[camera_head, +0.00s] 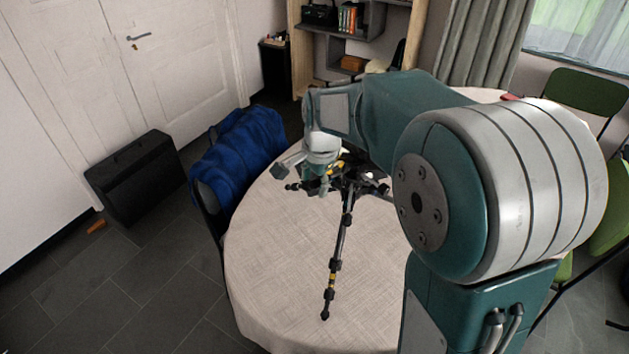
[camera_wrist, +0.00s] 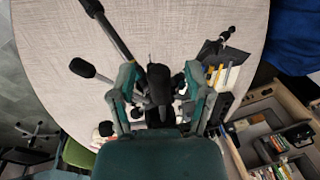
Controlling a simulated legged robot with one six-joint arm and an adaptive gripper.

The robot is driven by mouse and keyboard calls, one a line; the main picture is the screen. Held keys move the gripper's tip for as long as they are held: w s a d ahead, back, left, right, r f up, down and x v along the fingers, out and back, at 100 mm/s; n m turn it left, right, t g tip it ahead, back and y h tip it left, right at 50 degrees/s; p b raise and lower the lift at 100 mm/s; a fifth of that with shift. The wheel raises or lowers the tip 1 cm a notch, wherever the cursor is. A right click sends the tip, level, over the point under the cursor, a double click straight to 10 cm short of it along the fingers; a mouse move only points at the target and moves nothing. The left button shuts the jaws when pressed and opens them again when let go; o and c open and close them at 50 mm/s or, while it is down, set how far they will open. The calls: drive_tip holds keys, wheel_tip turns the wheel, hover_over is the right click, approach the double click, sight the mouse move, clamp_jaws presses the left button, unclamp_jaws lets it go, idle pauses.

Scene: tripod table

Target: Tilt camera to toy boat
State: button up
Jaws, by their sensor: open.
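A black tripod (camera_head: 334,266) stands on the round table, its legs spread and one reaching toward the front. In the wrist view a tripod leg (camera_wrist: 107,33) crosses at the top. A black handle with a thick grip (camera_wrist: 82,68) points left. My gripper (camera_head: 322,178) is over the tripod's top. In the wrist view my gripper (camera_wrist: 161,80) is open, with its two fingers on either side of a dark upright part (camera_wrist: 157,90) of the tripod head. I cannot tell whether they touch it. The camera cannot be made out clearly. No toy boat can be identified for certain.
The round table (camera_head: 275,270) has a pale cloth, bare at the front left. A small red item (camera_head: 508,97) lies at its far right, partly behind my arm. A chair with a blue jacket (camera_head: 238,150) stands at left, a black case (camera_head: 137,180) beyond it. Green chairs (camera_head: 585,92) stand at right.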

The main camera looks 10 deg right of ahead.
clamp_jaws()
drive_tip(key=shift+f+h, duration=0.3)
unclamp_jaws()
drive_tip(key=shift+a, duration=0.1)
wheel_tip(320, 180, up, 12)
drive_tip(key=s, duration=0.2)
drive_tip(key=shift+f, duration=0.15)
idle(0.3)
